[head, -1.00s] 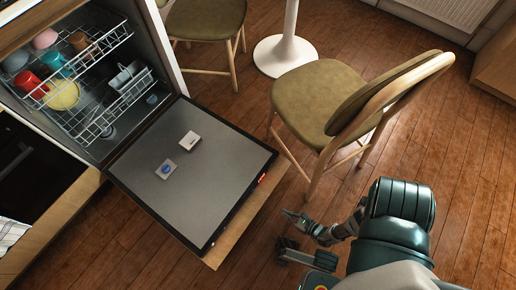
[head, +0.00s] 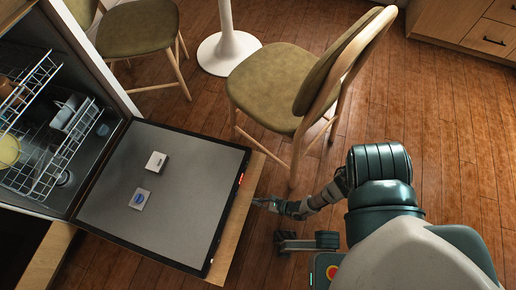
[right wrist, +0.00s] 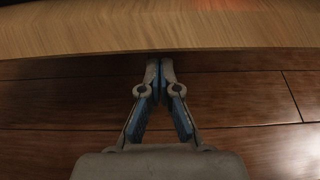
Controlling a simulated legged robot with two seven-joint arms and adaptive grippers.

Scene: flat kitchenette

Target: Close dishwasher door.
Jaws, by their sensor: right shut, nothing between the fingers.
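The dishwasher door (head: 185,215) is open and lowered, with its grey inner side facing up. Its wooden front panel (head: 236,226) shows along the outer edge. My right gripper (head: 257,201) is beside that outer edge, in front of the dishwasher. In the right wrist view my right gripper (right wrist: 160,64) is shut and empty. Its tips reach the lower border of the wooden panel (right wrist: 160,30); I cannot tell whether they touch it. My left gripper is not in view.
Dish racks (head: 72,150) with dishes are inside the dishwasher. A chair (head: 275,85) with a green seat stands just beyond my right gripper. Another chair (head: 140,28) and a white pedestal (head: 228,50) are behind. The wooden floor (head: 440,140) is clear at the right.

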